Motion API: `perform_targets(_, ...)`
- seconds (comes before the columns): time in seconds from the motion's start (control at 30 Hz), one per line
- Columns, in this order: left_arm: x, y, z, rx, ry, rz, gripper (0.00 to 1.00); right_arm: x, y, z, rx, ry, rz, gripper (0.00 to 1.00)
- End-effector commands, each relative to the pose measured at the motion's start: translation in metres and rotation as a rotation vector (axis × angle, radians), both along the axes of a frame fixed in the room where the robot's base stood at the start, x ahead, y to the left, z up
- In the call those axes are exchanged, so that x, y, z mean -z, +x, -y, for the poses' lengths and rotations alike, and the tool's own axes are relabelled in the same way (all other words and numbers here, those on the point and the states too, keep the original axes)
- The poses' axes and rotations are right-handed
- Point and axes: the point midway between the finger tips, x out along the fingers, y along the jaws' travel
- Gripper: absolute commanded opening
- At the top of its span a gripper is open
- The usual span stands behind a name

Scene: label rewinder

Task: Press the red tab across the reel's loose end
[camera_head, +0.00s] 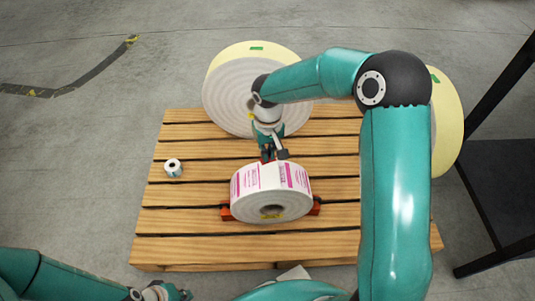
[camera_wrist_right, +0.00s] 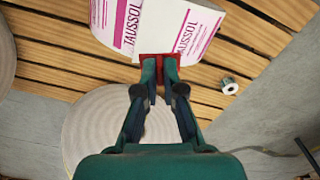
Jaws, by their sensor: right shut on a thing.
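The reel (camera_head: 271,206) of white labels with magenta print stands on the pallet; it also fills the top of the right wrist view (camera_wrist_right: 112,25). A printed flap (camera_wrist_right: 188,30), which looks like its loose end, lies at the reel's edge there. My right gripper (camera_head: 272,154) is just behind and above the reel. In the right wrist view its fingers (camera_wrist_right: 160,62) are shut on the red tab (camera_wrist_right: 158,60), which lies at the flap's edge. Whether the tab touches the paper is unclear. My left gripper (camera_head: 162,292) is low at the bottom left; its fingers are not clear.
Orange-red chocks (camera_head: 226,212) flank the reel on the wooden pallet (camera_head: 190,222). A small roll (camera_head: 173,168) stands on the left. A large pale roll (camera_head: 228,95) is behind, and another (camera_head: 446,120) is at the right behind my arm. A dark frame (camera_head: 495,190) stands far right.

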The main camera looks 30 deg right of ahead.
Motion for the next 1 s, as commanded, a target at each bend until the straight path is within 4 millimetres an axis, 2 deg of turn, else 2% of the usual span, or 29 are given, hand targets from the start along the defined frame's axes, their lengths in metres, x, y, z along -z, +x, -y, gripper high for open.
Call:
perform_targets(0.27, 0.009, 0.0, 0.0, 0.0, 0.0, 0.0, 0.0, 0.012, -0.005, 0.01, 0.021, -0.001, 0.0, 0.0)
perform_targets(1.0, 0.043, 0.0, 0.0, 0.0, 0.0, 0.0, 0.0, 0.057, -0.006, 0.012, 0.026, 0.0, -0.001, 0.0)
